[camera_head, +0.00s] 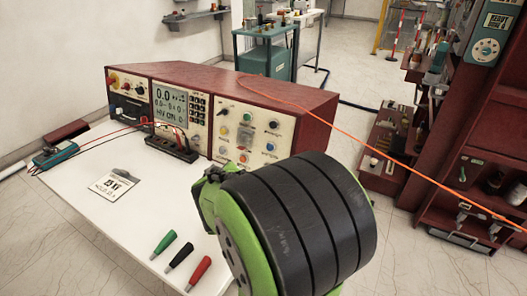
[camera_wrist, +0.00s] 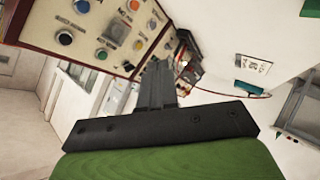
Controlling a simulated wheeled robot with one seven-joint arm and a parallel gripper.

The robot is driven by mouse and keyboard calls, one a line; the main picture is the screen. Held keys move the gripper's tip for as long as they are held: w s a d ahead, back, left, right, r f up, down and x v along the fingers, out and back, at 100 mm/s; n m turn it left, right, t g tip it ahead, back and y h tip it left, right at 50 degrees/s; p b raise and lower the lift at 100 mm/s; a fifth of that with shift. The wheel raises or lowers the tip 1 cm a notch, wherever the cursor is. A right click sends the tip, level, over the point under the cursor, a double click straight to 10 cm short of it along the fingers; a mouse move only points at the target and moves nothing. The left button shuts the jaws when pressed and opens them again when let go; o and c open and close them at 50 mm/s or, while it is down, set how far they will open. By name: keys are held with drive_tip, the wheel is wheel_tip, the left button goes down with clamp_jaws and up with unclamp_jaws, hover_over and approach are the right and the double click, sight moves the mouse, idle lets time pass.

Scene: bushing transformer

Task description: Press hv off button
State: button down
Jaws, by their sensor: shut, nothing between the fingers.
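The transformer test console (camera_head: 190,100) is a red cabinet with a cream front on a white table. Its right-hand control panel (camera_head: 231,122) carries several coloured buttons; their labels are too small to read, so I cannot tell which is HV off. The display (camera_head: 170,104) appears to read "HV ON".
Green, black and red plugs (camera_head: 180,257) lie on the white table (camera_head: 110,225), near a small card (camera_head: 117,185). A teal meter (camera_head: 55,155) with leads lies at left. An orange cable (camera_head: 370,133) runs from the console past the red shelf (camera_head: 450,200) at right.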

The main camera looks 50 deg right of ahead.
sight(270, 148)
drive_tip(key=w+d+f+n+t+h+b, duration=0.1)
drive_tip(key=d+f+n+t+h+b, duration=0.2)
drive_tip(key=d+n, duration=0.9)
drive_tip(key=f+n+t+h, duration=0.1)
drive_tip(key=f+n+t, duration=0.1)
drive_tip(key=shift+n, duration=0.4)
drive_tip(key=shift+w+d+f+p, duration=0.15)
drive_tip(key=shift+d+f+p, duration=0.15)
drive_tip(key=shift+d+p, duration=0.85)
drive_tip(key=shift+w+d+f+p, duration=0.15)
drive_tip(key=shift+d+f+p, duration=0.35)
drive_tip(key=shift+d, duration=1.2)
drive_tip(key=shift+w+d+f+p, duration=0.15)
drive_tip(key=shift+d+p, duration=0.85)
drive_tip(key=shift+d, duration=0.4)
